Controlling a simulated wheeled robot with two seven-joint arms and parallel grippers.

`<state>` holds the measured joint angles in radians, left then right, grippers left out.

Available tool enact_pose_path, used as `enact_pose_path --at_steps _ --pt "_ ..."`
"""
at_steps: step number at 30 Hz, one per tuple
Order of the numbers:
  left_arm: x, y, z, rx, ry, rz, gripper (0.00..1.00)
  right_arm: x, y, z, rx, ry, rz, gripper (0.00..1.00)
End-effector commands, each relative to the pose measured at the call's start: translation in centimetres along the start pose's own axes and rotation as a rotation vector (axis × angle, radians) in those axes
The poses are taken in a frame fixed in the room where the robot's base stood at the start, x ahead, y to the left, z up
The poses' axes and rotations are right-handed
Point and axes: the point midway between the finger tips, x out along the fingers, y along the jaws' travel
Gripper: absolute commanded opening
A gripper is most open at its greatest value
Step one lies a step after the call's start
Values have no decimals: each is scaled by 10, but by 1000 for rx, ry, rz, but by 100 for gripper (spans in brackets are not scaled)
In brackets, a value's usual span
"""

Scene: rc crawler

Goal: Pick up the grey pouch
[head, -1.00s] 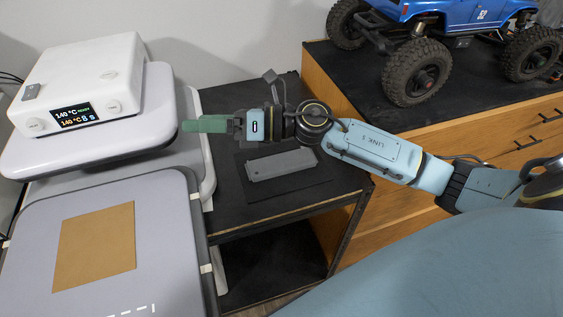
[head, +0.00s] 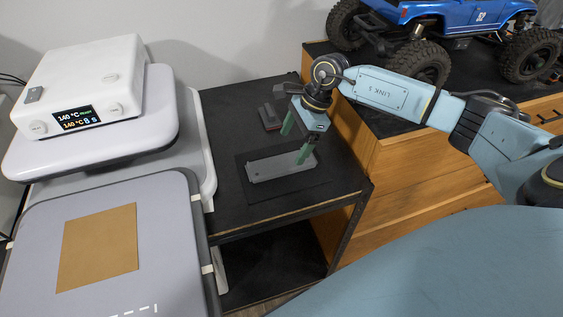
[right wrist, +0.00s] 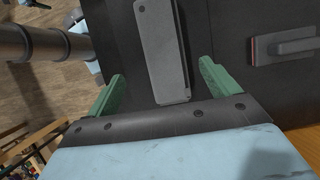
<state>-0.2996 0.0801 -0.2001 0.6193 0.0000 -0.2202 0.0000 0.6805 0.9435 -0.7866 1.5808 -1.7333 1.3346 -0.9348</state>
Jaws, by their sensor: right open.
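The grey pouch (head: 270,168) lies flat on a dark mat (head: 240,187) on the black table. It is long and narrow, and its right end is partly behind a finger of my right gripper. In the right wrist view the pouch (right wrist: 160,45) runs up the picture between the two green fingers. My right gripper (head: 293,148) is open, empty and pointed down, with its fingers over the pouch's right end. I cannot tell the exact height above it. My left gripper is not in view.
A small dark block with a handle and red edge (head: 269,118) sits behind the pouch. The heat press (head: 90,145) with a brown sheet (head: 97,245) stands left. A wooden cabinet (head: 430,165) with a blue crawler (head: 460,14) stands right.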

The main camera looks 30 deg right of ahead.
Motion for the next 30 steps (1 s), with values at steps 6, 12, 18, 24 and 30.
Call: enact_pose_path --at_steps 6,12,18,24,30 --pt "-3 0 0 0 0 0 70 19 0 0 0 -1 0 87" --pt "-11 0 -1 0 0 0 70 42 -5 0 2 -3 4 87" --pt "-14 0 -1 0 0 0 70 67 -7 0 1 -3 1 87" --pt "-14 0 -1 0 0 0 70 71 -7 -1 1 -2 0 87" --pt "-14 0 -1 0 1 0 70 70 -7 -1 1 -2 0 72"
